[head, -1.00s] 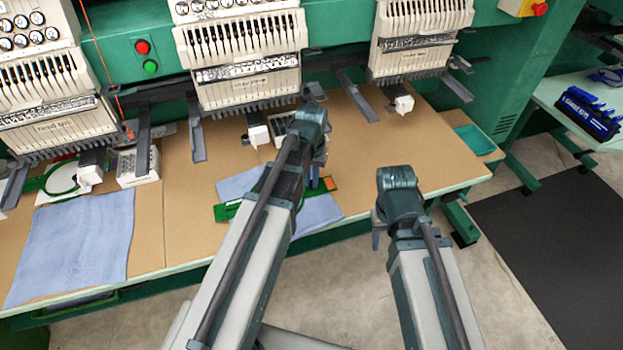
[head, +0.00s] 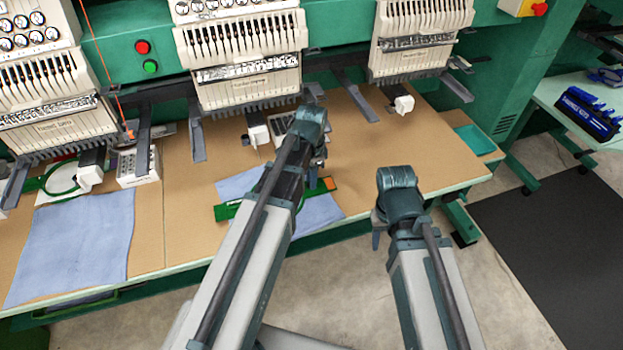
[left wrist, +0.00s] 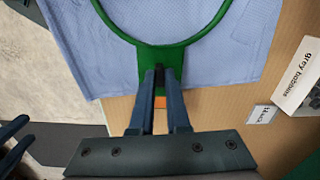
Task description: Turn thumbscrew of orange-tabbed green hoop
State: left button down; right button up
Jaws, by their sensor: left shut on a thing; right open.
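The green hoop with an orange tab (head: 327,184) lies on a blue cloth on the tan table, mostly hidden by my left arm in the head view. In the left wrist view its ring (left wrist: 184,42) and green bracket (left wrist: 172,62) show, with the orange tab (left wrist: 160,102) between my fingers. My left gripper (left wrist: 158,72) is shut on the small dark thumbscrew (left wrist: 159,72) at the bracket. In the head view the left gripper is hidden behind its own wrist. My right gripper (head: 377,238) is off the table's front edge, away from the hoop, and open.
Another green hoop (head: 62,180) sits at the left by a blue cloth (head: 72,245). Embroidery heads (head: 245,75) overhang the table's back. A white box labelled grey bobbins (left wrist: 301,72) stands near the hoop. Bare table (head: 400,150) lies to the right.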

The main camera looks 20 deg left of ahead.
pick_arm(q)
jog(key=shift+m, duration=0.5)
dwell(0.3)
jog(key=c, duration=0.9)
grip_release()
jog(key=shift+r, duration=0.1)
notch_tip(320, 180, up, 14)
jog(key=p, duration=1.3)
jog(key=shift+p, duration=0.4)
jog(key=shift+f, duration=0.2)
